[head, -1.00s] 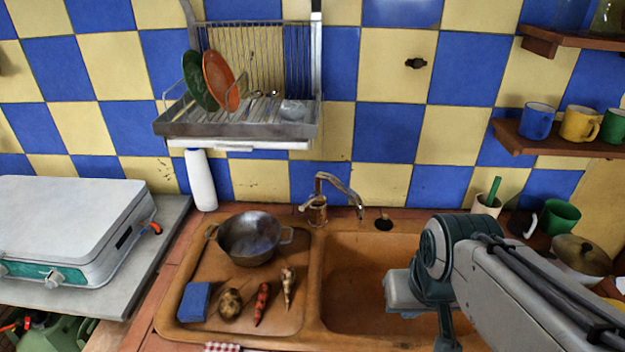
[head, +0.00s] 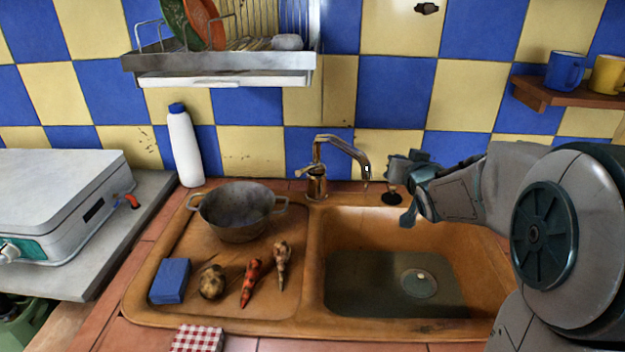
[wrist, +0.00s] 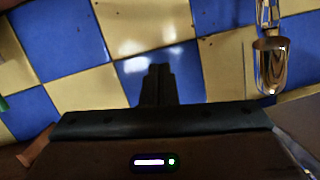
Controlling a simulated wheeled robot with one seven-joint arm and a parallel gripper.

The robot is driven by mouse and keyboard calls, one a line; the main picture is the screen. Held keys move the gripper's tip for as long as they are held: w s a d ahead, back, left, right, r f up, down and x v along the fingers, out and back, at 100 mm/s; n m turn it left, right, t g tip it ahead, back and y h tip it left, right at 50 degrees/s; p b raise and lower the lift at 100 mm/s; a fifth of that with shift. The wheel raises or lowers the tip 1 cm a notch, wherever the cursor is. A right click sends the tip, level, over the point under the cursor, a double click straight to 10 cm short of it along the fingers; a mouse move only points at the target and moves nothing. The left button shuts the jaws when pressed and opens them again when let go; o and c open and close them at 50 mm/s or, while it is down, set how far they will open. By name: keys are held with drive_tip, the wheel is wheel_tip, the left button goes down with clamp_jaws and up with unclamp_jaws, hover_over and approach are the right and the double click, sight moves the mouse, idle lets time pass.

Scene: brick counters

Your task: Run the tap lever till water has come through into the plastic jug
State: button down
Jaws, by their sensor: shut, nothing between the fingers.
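The brass tap (head: 317,184) stands behind the sink, its spout arching right over the basin. A small lever-like part (head: 304,173) sticks out at the left of its body. My gripper (head: 392,172) is right of the spout end, apart from it, in front of the wall. In the wrist view my gripper (wrist: 157,70) is shut and empty, its fingers together, and part of the tap (wrist: 270,55) shows at upper right. I cannot make out a plastic jug in any view.
The basin (head: 470,235) has a dark grey bottom, possibly water, with a round drain (head: 420,283). A pot (head: 238,215), vegetables (head: 252,280) and a blue sponge (head: 170,281) lie on the drainer. A white bottle (head: 184,150) stands behind. A dish rack (head: 220,72) hangs above.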

drive_tip(key=w+a+f+n+t+y+b, duration=0.35)
drive_tip(key=a+f+y+b, duration=0.2)
drive_tip(key=y+b, duration=0.2)
drive_tip(key=s+a+f+n+g+y+b, duration=0.35)
drive_tip(key=s+a+n+g+y, duration=0.35)
drive_tip(key=y, duration=0.5)
drive_tip(key=x, duration=1.1)
drive_tip(key=shift+w+d+m+t+p, duration=0.2)
drive_tip(key=shift+m+t+p, duration=0.15)
drive_tip(key=shift+y, duration=0.25)
drive_tip(key=f+n+g+b, duration=0.1)
drive_tip(key=n+b, duration=0.1)
drive_tip(key=n+g+y+b, duration=0.1)
drive_tip(key=n+g+b, duration=0.1)
drive_tip(key=b, duration=0.1)
drive_tip(key=s+f+n+g+y+b, duration=0.1)
drive_tip(key=n+g+b, duration=0.1)
drive_tip(key=n, duration=0.1)
drive_tip(key=shift+a+f, duration=0.15)
drive_tip(key=shift+f, duration=0.2)
